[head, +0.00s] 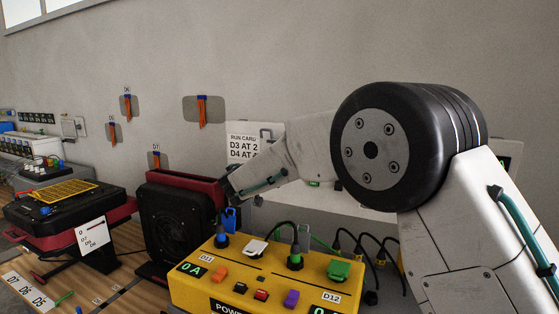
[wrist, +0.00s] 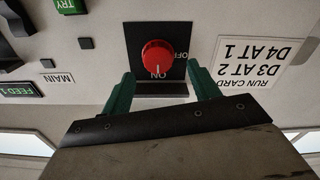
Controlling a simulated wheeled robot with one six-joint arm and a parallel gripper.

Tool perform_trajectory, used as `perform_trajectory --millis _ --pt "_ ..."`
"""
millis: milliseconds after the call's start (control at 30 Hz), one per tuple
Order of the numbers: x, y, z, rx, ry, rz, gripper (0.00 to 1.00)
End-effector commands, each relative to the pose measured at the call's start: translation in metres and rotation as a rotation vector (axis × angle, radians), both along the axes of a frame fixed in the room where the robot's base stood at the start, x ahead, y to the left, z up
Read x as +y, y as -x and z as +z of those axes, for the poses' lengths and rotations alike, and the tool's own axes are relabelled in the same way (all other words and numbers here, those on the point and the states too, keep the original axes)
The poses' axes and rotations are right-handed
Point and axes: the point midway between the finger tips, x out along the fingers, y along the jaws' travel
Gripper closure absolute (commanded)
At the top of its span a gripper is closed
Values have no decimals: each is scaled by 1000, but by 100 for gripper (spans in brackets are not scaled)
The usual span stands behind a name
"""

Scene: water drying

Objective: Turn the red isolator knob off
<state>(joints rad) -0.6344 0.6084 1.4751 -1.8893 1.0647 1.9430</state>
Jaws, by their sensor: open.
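In the wrist view the red isolator knob (wrist: 158,57) sits on a black plate (wrist: 136,36) on a pale panel. Its white mark points down at the ON label, and the OFF label is at the plate's right side. My gripper (wrist: 160,72) is open, with one green finger at each side of the knob's lower part. I see gaps between the fingers and the knob; how near the fingertips are to the plate is hard to tell. In the head view my gripper (head: 228,188) is at the arm's far end, and the knob cannot be made out there.
A run card (wrist: 260,60) is right of the knob plate. A MAIN label (wrist: 58,78) and a green TRY label (wrist: 71,6) are to its left. In the head view a yellow power box (head: 262,277) and a black fan unit (head: 178,225) stand below and beside my gripper.

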Motion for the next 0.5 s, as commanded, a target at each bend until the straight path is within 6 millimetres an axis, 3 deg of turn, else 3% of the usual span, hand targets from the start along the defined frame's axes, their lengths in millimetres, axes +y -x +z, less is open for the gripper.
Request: perform_trajectory --millis 200,500 --pt "-12 -27 0 0 -1 -3 39" --pt "-14 -33 0 2 1 -3 39"
